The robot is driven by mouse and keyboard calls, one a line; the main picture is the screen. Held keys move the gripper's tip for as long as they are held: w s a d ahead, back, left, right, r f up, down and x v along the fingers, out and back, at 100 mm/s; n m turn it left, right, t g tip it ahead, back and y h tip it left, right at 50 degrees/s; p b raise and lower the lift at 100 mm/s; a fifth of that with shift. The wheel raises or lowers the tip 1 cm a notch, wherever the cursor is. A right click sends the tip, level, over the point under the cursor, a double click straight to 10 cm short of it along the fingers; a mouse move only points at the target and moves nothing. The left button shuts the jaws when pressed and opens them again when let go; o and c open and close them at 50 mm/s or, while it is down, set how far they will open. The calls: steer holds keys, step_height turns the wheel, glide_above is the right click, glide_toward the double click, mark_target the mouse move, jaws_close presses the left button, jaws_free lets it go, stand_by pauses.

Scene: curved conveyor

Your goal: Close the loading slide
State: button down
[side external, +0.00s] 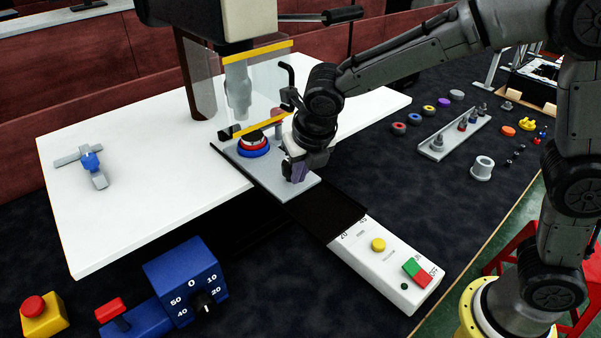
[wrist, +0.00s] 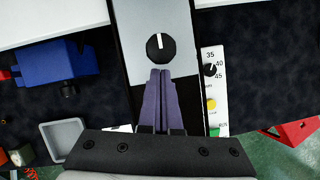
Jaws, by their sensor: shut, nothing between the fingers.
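The loading slide is a light grey plate (side external: 262,174) lying on a black track (side external: 338,212) under the press. It also shows in the wrist view (wrist: 160,15), with a black round knob (wrist: 160,47) with a white mark near its front edge. A stack of blue, red and dark rings (side external: 253,147) sits at the slide's far end. My gripper (side external: 298,174) points down at the slide's front end. Its purple fingers are together and empty (wrist: 160,73), just on the front side of the knob. I cannot tell whether they touch it.
The press ram (side external: 238,88) and its clear guard with yellow edges (side external: 262,46) stand over the slide. A white control box (side external: 385,262) sits at the track's front. A blue timer box (side external: 186,280) is at left. A blue-grey clamp (side external: 92,165) lies on the white table (side external: 130,205).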

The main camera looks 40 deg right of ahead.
mark_target(285, 163)
steer(key=shift+w, duration=2.15)
